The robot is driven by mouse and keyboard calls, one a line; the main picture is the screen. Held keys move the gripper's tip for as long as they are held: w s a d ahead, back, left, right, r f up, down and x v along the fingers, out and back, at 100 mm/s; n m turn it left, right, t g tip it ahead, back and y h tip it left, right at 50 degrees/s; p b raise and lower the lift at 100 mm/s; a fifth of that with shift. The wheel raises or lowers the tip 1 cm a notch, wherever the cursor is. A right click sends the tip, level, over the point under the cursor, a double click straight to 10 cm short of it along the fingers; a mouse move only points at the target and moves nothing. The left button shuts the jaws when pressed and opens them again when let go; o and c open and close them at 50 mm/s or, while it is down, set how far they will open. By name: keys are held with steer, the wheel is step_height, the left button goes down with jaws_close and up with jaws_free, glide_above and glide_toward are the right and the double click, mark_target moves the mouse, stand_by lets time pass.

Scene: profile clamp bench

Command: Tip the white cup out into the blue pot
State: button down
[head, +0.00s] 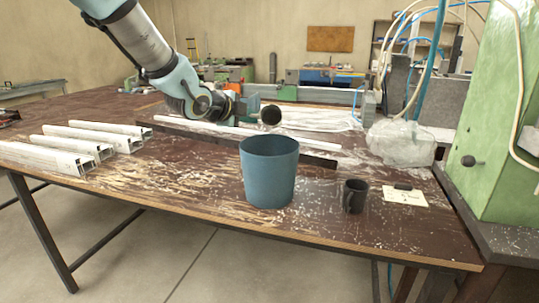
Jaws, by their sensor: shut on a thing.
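The blue pot (268,178) stands upright on the bench, its opening facing up; I cannot see what is inside. My gripper (248,108) is above and behind the pot, shut on a small cup-like thing (271,115). This thing shows a dark round face towards the camera and appears to lie on its side, in the air, just above the pot's far rim in the picture. No plainly white cup shows, and I cannot tell whether the held thing is white outside. Its contents are not visible.
A black mug (354,196) stands right of the pot, beside a paper note (404,196). Several white profiles (75,144) lie at the left. A dark bar (318,161) lies behind the pot. Clear plastic wrap (400,143) and a green machine (503,120) are at the right.

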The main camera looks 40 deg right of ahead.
steer(key=shift+f+b, duration=0.1)
steer(key=shift+b, duration=0.75)
steer(key=shift+t+h+b, duration=0.3)
steer(key=shift+h+b, duration=0.2)
steer(key=shift+b, duration=0.55)
steer(key=s+a+r+h+b, duration=0.1)
steer(key=b, duration=0.2)
steer(key=shift+s+a+r+m+t+b, duration=0.1)
steer(key=shift+a+m+t+b, duration=0.05)
steer(key=shift+m+t+b, duration=0.25)
steer(key=shift+h+b, duration=0.3)
steer(key=shift+b, duration=0.3)
steer(key=shift+r+m+t+h+b, duration=0.25)
steer(key=shift+h+b, duration=0.35)
steer(key=shift+b, duration=1.9)
steer(key=shift+a+f+b, duration=0.1)
steer(key=shift+f+b, duration=0.15)
steer(key=shift+b, duration=0.85)
